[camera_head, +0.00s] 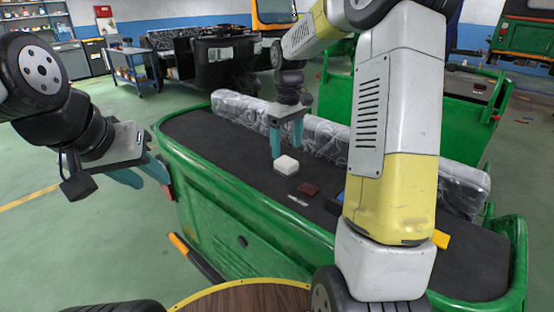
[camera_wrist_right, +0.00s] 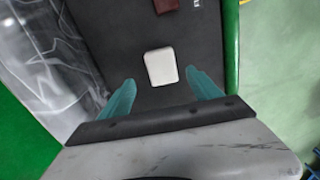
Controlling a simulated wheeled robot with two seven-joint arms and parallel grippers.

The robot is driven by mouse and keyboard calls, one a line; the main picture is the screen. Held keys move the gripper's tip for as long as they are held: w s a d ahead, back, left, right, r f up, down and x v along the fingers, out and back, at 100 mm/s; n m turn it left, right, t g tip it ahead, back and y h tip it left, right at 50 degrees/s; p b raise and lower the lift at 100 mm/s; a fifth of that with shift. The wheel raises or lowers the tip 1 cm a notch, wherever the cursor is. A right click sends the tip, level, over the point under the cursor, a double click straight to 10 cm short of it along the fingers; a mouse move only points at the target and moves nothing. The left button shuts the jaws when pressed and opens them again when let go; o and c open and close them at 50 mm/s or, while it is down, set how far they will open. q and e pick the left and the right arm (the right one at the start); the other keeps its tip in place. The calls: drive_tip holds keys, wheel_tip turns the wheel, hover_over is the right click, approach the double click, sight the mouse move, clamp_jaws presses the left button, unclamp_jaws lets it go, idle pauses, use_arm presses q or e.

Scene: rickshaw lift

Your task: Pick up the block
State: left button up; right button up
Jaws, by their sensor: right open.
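A white block (camera_head: 286,165) lies on the dark bed of a green rickshaw body (camera_head: 215,185). In the right wrist view the white block (camera_wrist_right: 161,66) lies just beyond and between the spread fingertips. My right gripper (camera_head: 287,148) hangs over the bed with its teal fingers pointing down, just behind the block; it is open and empty (camera_wrist_right: 162,85). My left gripper (camera_head: 150,178) is at the left, outside the green side wall, with its teal fingers apart and nothing seen between them.
A dark red block (camera_head: 309,189) lies beside the white block, and it also shows in the right wrist view (camera_wrist_right: 166,5). A plastic-wrapped roll (camera_head: 330,139) runs along the bed's far side. A yellow item (camera_head: 440,239) lies near the right end. My right arm hides part of the bed.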

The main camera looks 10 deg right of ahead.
sight(286, 161)
drive_tip(key=f, duration=0.6)
drive_tip(key=shift+s+a, duration=0.1)
drive_tip(key=shift+s, duration=0.1)
drive_tip(key=c, duration=1.5)
drive_tip(key=shift+o, duration=0.2)
drive_tip(key=shift+r, duration=5)
